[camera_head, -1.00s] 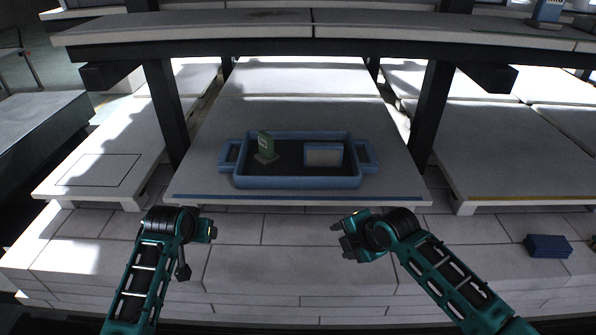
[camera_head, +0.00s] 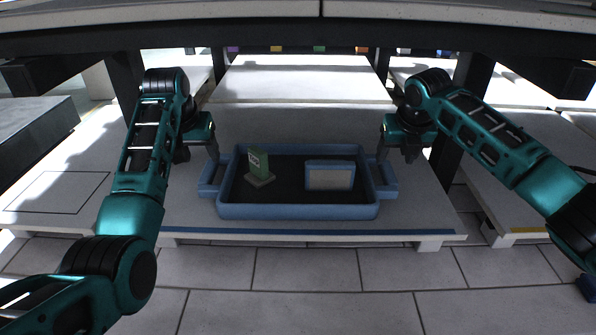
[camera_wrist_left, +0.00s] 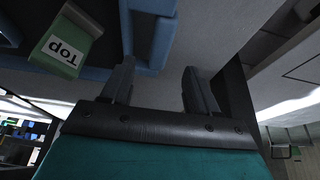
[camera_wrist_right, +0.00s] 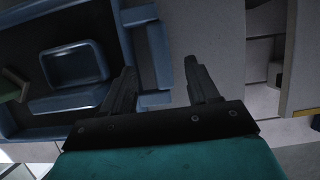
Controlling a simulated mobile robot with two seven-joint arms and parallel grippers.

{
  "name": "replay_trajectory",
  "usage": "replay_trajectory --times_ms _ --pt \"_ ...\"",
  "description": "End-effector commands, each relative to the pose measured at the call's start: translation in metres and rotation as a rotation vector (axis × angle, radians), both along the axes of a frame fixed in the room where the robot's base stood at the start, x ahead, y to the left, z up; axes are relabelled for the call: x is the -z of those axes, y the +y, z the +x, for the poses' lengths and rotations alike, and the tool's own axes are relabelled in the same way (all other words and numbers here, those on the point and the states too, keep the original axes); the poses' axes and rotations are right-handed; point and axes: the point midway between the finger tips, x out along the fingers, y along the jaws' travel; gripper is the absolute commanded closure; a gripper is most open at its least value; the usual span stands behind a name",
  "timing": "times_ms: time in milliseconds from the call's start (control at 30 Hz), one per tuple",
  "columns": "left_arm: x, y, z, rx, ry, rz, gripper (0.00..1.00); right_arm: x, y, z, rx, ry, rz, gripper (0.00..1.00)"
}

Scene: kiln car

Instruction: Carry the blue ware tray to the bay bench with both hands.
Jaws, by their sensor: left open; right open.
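The blue ware tray (camera_head: 298,212) rests on a pale slab with a blue front stripe. It holds a green block marked "Top" (camera_head: 258,162) on a grey foot and a blue box with a pale face (camera_head: 330,176). My left gripper (camera_head: 208,152) is open at the tray's left handle (camera_head: 210,187); the handle (camera_wrist_left: 160,35) lies in line with the gap between its fingers. My right gripper (camera_head: 388,155) is open at the right handle (camera_head: 384,184); that handle (camera_wrist_right: 152,60) lies in line with its finger gap. Contact and exact finger height cannot be told.
A dark beam (camera_head: 300,38) with a shelf edge spans above the tray, with dark posts (camera_head: 128,88) at both sides. Pale slabs lie left, right and behind. A dark bench (camera_head: 35,130) stands at far left. Bare slab is free behind the tray.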

Motion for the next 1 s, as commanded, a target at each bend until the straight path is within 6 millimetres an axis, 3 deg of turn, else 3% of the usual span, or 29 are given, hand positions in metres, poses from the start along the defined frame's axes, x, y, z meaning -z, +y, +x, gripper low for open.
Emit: replay_trajectory --times_ms 367,700,1000 --pt "0.005 0.000 0.002 0.000 0.002 0.000 0.40 0.005 0.000 0.002 0.002 0.002 0.000 0.40" --pt "0.047 0.000 0.019 0.000 0.002 0.001 0.40 0.048 0.000 0.019 0.003 0.003 0.000 0.40" --pt "0.067 0.000 0.028 0.000 -0.002 0.001 0.40 0.068 0.000 0.028 0.002 0.000 0.001 0.40"
